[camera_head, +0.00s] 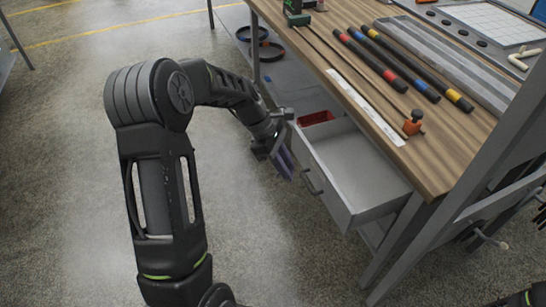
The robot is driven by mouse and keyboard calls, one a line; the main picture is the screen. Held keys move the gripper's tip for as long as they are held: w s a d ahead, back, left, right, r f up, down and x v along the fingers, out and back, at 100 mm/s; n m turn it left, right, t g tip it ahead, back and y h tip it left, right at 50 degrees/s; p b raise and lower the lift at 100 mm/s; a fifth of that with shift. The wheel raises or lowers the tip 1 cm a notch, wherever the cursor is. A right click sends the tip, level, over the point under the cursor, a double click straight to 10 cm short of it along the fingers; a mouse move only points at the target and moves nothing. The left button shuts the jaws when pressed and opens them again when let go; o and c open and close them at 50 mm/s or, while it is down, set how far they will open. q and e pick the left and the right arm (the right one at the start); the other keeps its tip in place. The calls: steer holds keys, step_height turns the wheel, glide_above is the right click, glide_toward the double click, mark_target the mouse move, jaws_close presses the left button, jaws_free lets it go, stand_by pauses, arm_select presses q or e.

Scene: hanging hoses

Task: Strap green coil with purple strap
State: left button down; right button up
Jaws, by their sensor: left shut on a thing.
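My left gripper (277,151) is beside the front of the open drawer, at its left. It is shut on a purple strap (285,163), a small flat piece hanging at the fingertips. The gripper's fingers are small and partly hidden in this view. I cannot make out a green coil here. Only a bit of my right arm shows in the bottom right corner, and its gripper is out of view.
The grey drawer (362,179) stands open under the wooden workbench (335,48), with a red tray (317,118) inside. Dark striped rods (398,63) and an orange-handled tool (413,123) lie on top. Coils (268,51) lie on the lower shelf. The floor at left is clear.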

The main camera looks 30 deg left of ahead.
arm_select(q)
steer(key=s+d+m+g+y+p, duration=0.1)
steer(key=d+m+g+y+p, duration=0.4)
steer(key=m, duration=1.5)
steer(key=d+f+g+p, duration=0.1)
steer(key=d+g, duration=0.1)
steer(key=d, duration=0.3)
steer(key=shift+s+d+m+p, duration=0.3)
steer(key=shift+s+m, duration=0.05)
steer(key=shift+m, duration=0.05)
